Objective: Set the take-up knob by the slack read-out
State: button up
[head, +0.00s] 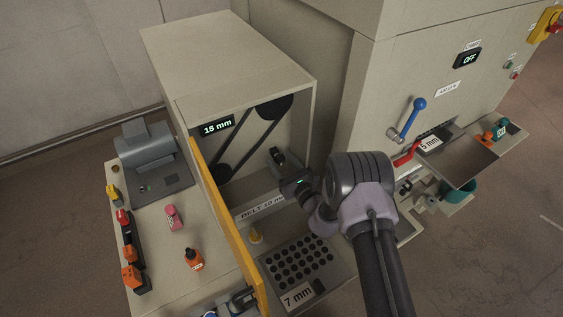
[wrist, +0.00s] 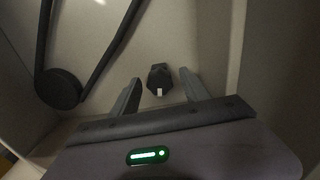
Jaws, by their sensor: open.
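The take-up knob (wrist: 159,76) is dark with a white mark pointing down in the wrist view, on the cabinet's back wall. My gripper (head: 279,157) reaches into the cabinet, right of the belt. In the wrist view my gripper (wrist: 158,85) is open, its fingers on either side of the knob in the picture. I cannot tell if they touch it. In the head view I cannot make out the knob behind my gripper. The black belt (head: 247,137) runs slanting between two pulleys.
An orange-yellow door (head: 229,223) stands open at the cabinet's left. A label (head: 262,207) reading "BELT 10 mm" is on the cabinet's lower edge. A perforated plate (head: 298,261) lies in front.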

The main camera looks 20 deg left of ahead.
jog(key=shift+c, duration=0.2)
grip_shut()
jog(key=shift+m, duration=0.3)
jog(key=m+b, duration=0.1)
jog(key=m, duration=0.1)
jog(key=shift+m, duration=0.3)
jog(key=shift+m+b, duration=0.7)
jog(key=shift+m, duration=1.6)
jog(key=shift+o, duration=0.2)
grip_release()
